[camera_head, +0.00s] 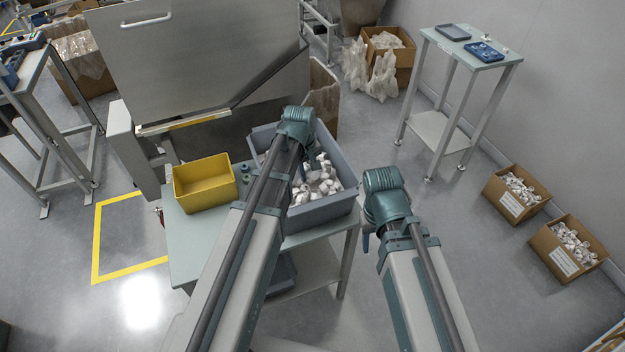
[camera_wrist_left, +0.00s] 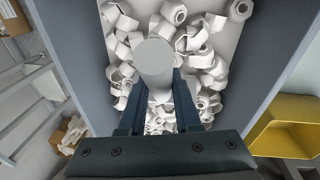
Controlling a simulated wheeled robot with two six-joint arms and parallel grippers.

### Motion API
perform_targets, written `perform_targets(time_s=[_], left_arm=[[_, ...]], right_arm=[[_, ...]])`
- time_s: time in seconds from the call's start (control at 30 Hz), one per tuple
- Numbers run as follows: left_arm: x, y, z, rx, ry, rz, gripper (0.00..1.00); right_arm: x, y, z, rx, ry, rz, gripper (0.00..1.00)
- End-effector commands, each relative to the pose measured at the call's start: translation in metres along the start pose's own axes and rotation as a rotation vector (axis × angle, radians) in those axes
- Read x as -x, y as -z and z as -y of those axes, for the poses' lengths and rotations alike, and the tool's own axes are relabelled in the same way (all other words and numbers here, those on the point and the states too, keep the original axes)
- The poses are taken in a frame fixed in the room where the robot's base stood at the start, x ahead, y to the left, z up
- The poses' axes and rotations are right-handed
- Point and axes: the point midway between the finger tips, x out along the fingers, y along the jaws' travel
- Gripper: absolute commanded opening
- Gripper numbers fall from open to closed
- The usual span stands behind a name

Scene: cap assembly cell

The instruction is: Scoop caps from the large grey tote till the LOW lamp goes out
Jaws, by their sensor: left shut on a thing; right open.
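The large grey tote (camera_head: 335,208) stands on the table and holds many loose white caps (camera_head: 325,185). My left gripper (camera_wrist_left: 157,105) is down inside the tote, shut on a pale grey cylindrical piece, seemingly a scoop handle (camera_wrist_left: 153,58). Its round end faces the wrist camera; the part below it is hidden. White caps (camera_wrist_left: 207,65) lie around and beneath the gripper. In the head view my left arm covers much of the tote's left side. My right gripper (camera_head: 367,240) is open, to the right of the tote and clear of it. No LOW lamp can be made out.
A yellow bin (camera_head: 205,184) stands on the table (camera_head: 200,245) left of the tote. A large grey machine (camera_head: 195,60) rises behind. Cardboard boxes of caps (camera_head: 515,205) sit on the floor at right. A small side table (camera_head: 480,62) stands far right.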

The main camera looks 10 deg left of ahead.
Motion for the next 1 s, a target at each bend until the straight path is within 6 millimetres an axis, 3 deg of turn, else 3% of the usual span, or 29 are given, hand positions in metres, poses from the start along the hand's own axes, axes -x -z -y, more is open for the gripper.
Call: perform_targets(time_s=[0.13,0.3,0.5,1.0], left_arm=[[-0.017,0.016,0.0,-0.008,-0.008,-0.066,0.0],[-0.007,0.034,-0.002,-0.034,-0.03,-0.249,0.0],[0.024,0.022,-0.004,-0.05,-0.043,-0.364,0.0],[0.086,-0.001,-0.01,-0.06,-0.053,-0.452,0.0]], right_arm=[[-0.017,0.001,0.002,0.0,0.0,0.0,0.5],[-0.016,0.001,0.002,0.0,0.0,0.0,0.5],[0.004,0.0,0.0,0.0,0.0,0.0,0.5],[0.055,-0.003,-0.005,0.0,0.0,0.0,0.5]])
